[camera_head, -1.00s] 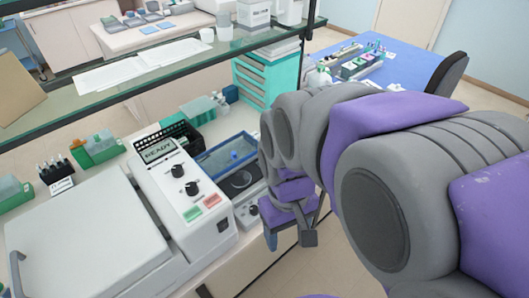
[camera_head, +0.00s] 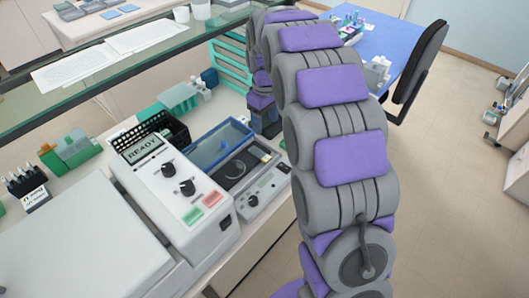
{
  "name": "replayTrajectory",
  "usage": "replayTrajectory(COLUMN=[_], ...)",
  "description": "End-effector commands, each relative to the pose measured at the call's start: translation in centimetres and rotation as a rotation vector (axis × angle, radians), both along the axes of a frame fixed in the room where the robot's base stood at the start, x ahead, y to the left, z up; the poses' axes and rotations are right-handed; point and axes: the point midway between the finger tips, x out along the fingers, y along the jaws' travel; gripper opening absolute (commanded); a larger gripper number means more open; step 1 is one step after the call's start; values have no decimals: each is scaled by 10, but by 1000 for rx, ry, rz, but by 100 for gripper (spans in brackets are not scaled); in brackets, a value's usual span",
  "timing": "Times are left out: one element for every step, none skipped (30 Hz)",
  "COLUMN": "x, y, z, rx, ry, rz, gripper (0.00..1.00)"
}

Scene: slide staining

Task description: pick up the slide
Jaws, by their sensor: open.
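My gripper (camera_head: 266,124) is above the bench, just behind the device, pointing down. It is open, and its fingers are small and partly hidden by my arm. I see nothing held in it, and it is apart from the pale piece.
A blue-rimmed tray (camera_head: 212,143) sits behind the device. A white machine (camera_head: 180,200) reading READY stands to the left, with a black basket (camera_head: 160,133) behind it. A glass shelf (camera_head: 100,82) runs above the bench. A black chair (camera_head: 420,70) stands right.

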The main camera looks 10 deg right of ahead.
Motion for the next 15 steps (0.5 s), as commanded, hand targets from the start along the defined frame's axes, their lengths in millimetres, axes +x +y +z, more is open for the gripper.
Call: replayTrajectory(x=[5,8,9,10,10,11,10,10,10,9,9,9,10,10,10], y=[0,0,-1,-1,-1,-2,-2,-2,-2,-2,-2,-2,-1,-1,0], z=[-3,-4,-5,-6,-7,-9,-12,-15,-20,-24,-29,-37,-42,-48,-56], rx=[0,1,1,1,2,2,3,3,3,3,2,2,1,0,0], ry=[-2,-4,-6,-7,-6,-6,-5,-4,-2,0,0,1,-1,-1,-1], rz=[8,12,16,18,19,19,19,19,19,19,18,18,18,19,19], gripper=[64,64,64,64,64,64,64,64,64,64,64,64,64,64,64])
